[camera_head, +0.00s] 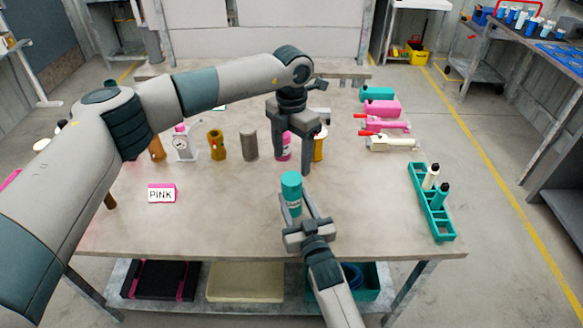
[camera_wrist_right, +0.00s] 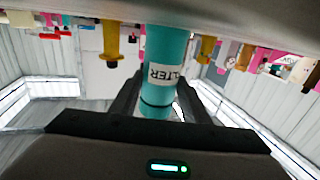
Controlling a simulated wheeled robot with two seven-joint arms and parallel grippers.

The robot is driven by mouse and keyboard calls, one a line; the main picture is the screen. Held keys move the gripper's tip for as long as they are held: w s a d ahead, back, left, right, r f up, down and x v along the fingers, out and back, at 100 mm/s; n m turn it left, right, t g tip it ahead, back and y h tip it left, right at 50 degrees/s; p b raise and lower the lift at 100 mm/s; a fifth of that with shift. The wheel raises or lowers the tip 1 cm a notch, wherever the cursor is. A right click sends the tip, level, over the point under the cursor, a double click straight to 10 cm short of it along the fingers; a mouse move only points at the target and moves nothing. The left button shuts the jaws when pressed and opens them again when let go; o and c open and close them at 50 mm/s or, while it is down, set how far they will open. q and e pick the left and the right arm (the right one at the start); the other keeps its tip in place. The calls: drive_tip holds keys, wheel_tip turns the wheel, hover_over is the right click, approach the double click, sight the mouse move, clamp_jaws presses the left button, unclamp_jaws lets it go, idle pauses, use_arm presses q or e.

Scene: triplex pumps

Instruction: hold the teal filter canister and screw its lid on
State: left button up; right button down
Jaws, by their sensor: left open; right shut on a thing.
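The teal filter canister (camera_head: 294,208) stands upright near the front middle of the table, with a white label. It also shows upside down in the right wrist view (camera_wrist_right: 165,45). My right gripper (camera_head: 301,212) is shut on it from the front. The teal lid (camera_head: 291,181) sits at the canister's top; in the right wrist view a dark ring (camera_wrist_right: 155,103) marks the joint. I cannot tell how tightly it sits. My left gripper (camera_head: 292,158) is open, fingers down, above and behind the lid, apparently apart from it.
A pink sign (camera_head: 162,193) lies to the left. Several bottles and parts, such as a brown one (camera_head: 217,145), stand behind. Pink and white pump parts (camera_head: 392,142) lie at back right. A teal rack (camera_head: 432,205) holds two bottles at right. Table around the canister is clear.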

use_arm(q)
drive_tip(key=shift+r, duration=2.45)
use_arm(e)
drive_tip(key=c, duration=0.9)
unclamp_jaws()
use_arm(q)
wheel_tip(320, 180, down, 4)
drive_tip(key=b, duration=0.3)
drive_tip(key=shift+r, duration=0.25)
use_arm(e)
drive_tip(key=v, duration=1.7)
drive_tip(key=shift+s+d, duration=0.15)
drive_tip(key=shift+s, duration=0.05)
use_arm(q)
drive_tip(key=shift+s, duration=0.1)
use_arm(e)
drive_tip(key=shift+f, duration=0.1)
